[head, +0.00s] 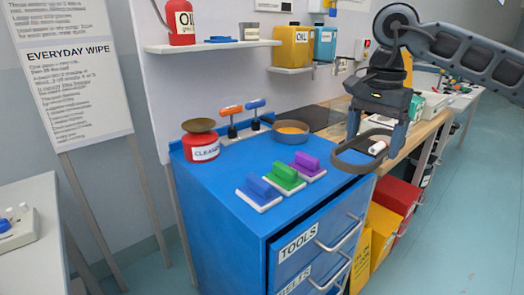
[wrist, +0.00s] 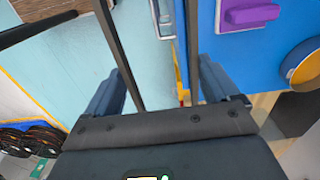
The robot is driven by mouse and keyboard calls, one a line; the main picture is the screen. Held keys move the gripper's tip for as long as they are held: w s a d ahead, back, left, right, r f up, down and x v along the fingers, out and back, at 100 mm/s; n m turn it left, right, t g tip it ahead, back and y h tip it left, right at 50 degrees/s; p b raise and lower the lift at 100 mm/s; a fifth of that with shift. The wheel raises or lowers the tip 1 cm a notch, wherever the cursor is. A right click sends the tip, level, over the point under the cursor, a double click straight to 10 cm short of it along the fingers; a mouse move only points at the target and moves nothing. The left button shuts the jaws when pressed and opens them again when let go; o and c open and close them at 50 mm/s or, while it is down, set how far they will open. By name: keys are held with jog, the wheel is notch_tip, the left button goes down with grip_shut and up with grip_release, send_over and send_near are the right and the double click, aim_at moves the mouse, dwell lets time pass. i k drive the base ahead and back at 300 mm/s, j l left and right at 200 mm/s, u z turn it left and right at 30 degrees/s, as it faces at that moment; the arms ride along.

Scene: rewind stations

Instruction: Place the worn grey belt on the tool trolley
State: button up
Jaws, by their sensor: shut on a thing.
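My gripper (head: 376,140) is shut on the worn grey belt (head: 350,169), a dark grey loop. The belt hangs out from the jaws, in front of the right part of the tool trolley's top. Whether it touches the trolley, I cannot tell. In the wrist view, two dark strands of the belt (wrist: 122,55) run up from between the fingers of my gripper (wrist: 160,88). The tool trolley (head: 222,205) is a blue cabinet with a flat blue top and drawers labelled TOOLS and BELTS. It also shows in the wrist view (wrist: 265,50).
The front left of the top is bare. A wooden bench (head: 425,130) stands to the right.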

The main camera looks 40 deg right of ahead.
aim_at(253, 164)
jog(key=i, duration=1)
